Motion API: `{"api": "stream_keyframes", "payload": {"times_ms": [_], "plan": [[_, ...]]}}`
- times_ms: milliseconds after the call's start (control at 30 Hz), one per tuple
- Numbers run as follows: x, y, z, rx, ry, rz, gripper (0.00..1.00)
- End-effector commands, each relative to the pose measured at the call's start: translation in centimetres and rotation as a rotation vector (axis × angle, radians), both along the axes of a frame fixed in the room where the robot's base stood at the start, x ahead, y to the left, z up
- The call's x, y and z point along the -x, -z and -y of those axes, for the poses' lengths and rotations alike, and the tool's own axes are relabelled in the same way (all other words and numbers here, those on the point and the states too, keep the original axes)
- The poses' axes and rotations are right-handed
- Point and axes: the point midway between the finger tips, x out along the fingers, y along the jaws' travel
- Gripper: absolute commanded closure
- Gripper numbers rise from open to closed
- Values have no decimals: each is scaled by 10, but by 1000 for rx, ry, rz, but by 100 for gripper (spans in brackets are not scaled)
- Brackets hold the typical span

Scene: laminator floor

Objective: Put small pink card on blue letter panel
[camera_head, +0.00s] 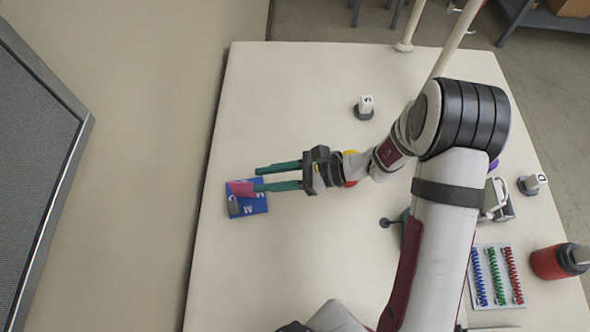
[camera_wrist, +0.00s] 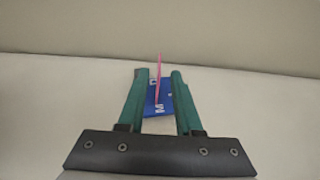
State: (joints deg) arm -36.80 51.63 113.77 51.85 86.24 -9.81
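The small pink card (camera_head: 241,188) is at the blue letter panel (camera_head: 254,207), overlapping its upper part in the head view. In the wrist view the pink card (camera_wrist: 160,75) shows nearly edge-on as a thin upright strip, in front of the blue panel (camera_wrist: 160,98) with white letters. My gripper (camera_head: 256,179) has two green fingers pointing left toward the card. In the wrist view my gripper (camera_wrist: 158,73) is open, with a gap on each side of the card. Whether the card rests on the panel I cannot tell.
A small grey piece (camera_head: 233,204) is at the panel's left. A white labelled block on a dark base (camera_head: 365,107) stands farther back. A rack of coloured coils (camera_head: 497,276) and a red cylinder (camera_head: 551,262) are at the right. The table (camera_head: 260,280) is clear in front.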

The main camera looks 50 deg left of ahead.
Motion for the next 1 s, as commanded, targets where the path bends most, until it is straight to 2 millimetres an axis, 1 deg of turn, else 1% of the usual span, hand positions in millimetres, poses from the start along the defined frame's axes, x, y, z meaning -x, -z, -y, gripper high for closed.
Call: {"api": "stream_keyframes", "payload": {"times_ms": [33,100,233,333,467,533,567,633,667,700,767,800,867,900,1000], "plan": [[-10,-5,9,-2,5,2,66],[-22,-11,21,-1,5,1,66],[-40,-21,39,-2,4,0,66],[-47,-24,46,-1,2,0,66],[-49,-26,49,0,-1,0,66],[-50,-31,53,0,-5,17,66],[-51,-37,57,1,-10,35,66],[-54,-60,79,14,-35,121,66],[-54,-72,93,26,-51,174,66],[-53,-88,115,48,-73,257,66],[-47,-110,153,103,-103,391,66],[-41,-120,180,150,-121,482,66],[-31,-131,218,233,-143,614,66],[-23,-135,242,293,-155,695,66],[-8,-138,289,437,-174,854,66]]}}
